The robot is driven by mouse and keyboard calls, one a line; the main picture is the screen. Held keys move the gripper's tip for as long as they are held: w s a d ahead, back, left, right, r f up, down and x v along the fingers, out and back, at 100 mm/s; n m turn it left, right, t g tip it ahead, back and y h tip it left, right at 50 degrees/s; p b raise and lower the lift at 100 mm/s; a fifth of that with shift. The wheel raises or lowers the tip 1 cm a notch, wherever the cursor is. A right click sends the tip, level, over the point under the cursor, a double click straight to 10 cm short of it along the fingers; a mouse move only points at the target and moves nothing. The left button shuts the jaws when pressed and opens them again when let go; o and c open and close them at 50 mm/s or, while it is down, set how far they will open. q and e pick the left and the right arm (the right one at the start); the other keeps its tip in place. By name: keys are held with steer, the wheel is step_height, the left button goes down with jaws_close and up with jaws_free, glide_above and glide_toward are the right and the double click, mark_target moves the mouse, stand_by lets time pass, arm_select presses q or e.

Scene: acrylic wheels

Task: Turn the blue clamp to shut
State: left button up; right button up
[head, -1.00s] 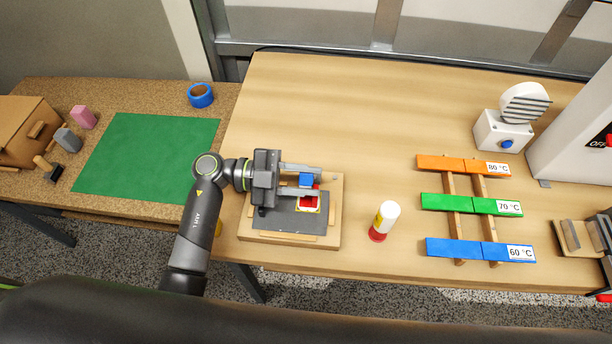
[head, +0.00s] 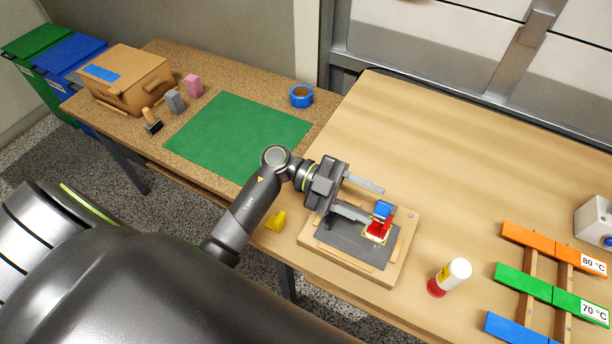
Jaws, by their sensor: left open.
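The blue clamp (head: 383,208) is a small blue block on top of a red and white piece (head: 378,231). They sit on a grey plate on a wooden board (head: 396,268). My left gripper (head: 376,204) is over the board with its two fingers apart. One finger is on the far side of the clamp and the other on its near side. I cannot tell whether either finger touches it. The grippers' inner faces and part of the clamp's base are hidden. My right gripper is not in view.
Orange, green (head: 525,281) and blue racks lie farther right. A green mat (head: 235,135), blue tape roll (head: 301,96) and cardboard box (head: 128,80) are on the left table. The table behind the board is clear.

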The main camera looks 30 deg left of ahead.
arm_select(q)
steer(key=a+b, duration=0.4)
steer(key=a, duration=0.9)
steer(key=shift+a, duration=0.3)
